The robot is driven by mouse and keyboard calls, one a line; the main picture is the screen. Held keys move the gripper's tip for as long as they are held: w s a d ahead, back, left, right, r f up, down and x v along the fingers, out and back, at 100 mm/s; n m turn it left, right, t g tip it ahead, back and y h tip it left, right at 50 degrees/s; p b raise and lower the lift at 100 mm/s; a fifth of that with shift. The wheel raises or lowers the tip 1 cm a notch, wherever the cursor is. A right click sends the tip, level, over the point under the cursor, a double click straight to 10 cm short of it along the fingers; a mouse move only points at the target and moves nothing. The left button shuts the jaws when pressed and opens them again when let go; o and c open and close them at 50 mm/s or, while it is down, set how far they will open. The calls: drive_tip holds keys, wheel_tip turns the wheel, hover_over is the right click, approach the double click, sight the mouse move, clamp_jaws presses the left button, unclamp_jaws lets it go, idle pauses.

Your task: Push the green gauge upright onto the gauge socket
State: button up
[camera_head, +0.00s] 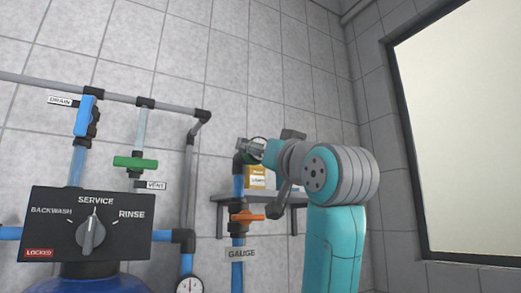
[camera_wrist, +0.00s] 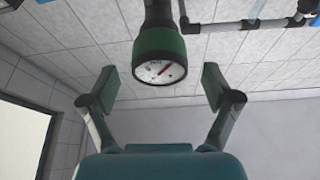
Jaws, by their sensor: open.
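The green gauge (camera_wrist: 160,50) shows in the wrist view with its white dial towards my camera. A black stem or fitting (camera_wrist: 158,12) joins it at the top of the picture; I cannot tell whether it is fully seated. My gripper (camera_wrist: 158,88) is open, one finger on each side below the gauge, with a clear gap and no contact seen. In the head view my gripper (camera_head: 252,150) is at the top of the blue and black pipe (camera_head: 238,184) marked GAUGE (camera_head: 241,254). There the gripper largely hides the gauge and the socket.
An orange valve handle (camera_head: 248,216) is on the pipe below my gripper. A shelf (camera_head: 220,200) with a yellow box (camera_head: 255,178) is behind. A control panel (camera_head: 85,224), a green valve (camera_head: 135,163) and a round dial (camera_head: 189,285) are to the left. A window (camera_head: 465,130) is at right.

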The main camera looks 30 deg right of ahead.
drive_tip(key=v, duration=1)
drive_tip(key=shift+s, duration=0.35)
drive_tip(key=shift+f, duration=0.1)
